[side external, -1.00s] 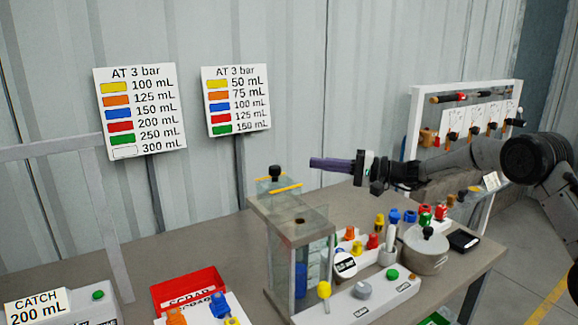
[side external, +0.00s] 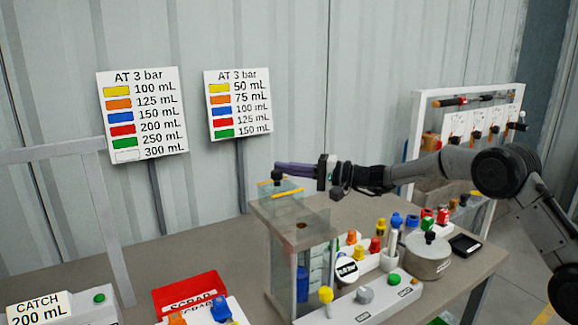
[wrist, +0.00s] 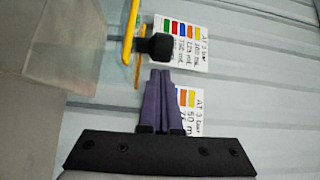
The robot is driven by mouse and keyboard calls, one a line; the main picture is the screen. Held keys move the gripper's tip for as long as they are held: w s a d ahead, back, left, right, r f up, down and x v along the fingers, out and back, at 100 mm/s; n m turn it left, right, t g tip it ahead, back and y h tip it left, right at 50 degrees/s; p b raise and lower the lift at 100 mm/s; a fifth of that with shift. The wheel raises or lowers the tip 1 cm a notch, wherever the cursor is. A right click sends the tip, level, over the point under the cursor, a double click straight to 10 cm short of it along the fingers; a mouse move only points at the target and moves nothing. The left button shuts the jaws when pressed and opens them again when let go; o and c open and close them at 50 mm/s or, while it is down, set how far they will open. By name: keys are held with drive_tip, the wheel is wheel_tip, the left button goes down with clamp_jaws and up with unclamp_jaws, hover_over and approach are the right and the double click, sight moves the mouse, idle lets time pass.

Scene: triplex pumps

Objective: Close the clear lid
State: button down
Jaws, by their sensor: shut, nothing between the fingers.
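The clear lid (side external: 279,190) is a see-through panel with yellow edge strips and a black knob (side external: 277,176). It stands raised at the back of the clear box (side external: 314,262); its exact tilt is hard to tell. My gripper (side external: 278,167) has its purple fingers together and empty, close beside the knob in the side view. In the wrist view the closed fingertips (wrist: 161,72) point at the knob (wrist: 158,46), with a yellow strip (wrist: 130,30) beyond it. I cannot tell whether they touch. The clear panel (wrist: 80,40) fills the upper left there.
A white rack (side external: 375,262) of coloured caps, a grey pot (side external: 428,258) and a base with knobs (side external: 365,301) stand right of the box. A red scrap bin (side external: 188,290) is to its left. Two signs (side external: 238,104) stand behind.

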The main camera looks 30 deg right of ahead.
drive_tip(key=shift+s+a+f, duration=0.1)
drive_tip(key=shift+s+a, duration=0.15)
drive_tip(key=shift+s, duration=0.2)
drive_tip(key=shift+s, duration=0.1)
drive_tip(key=s, duration=1)
drive_tip(key=shift+w, duration=0.1)
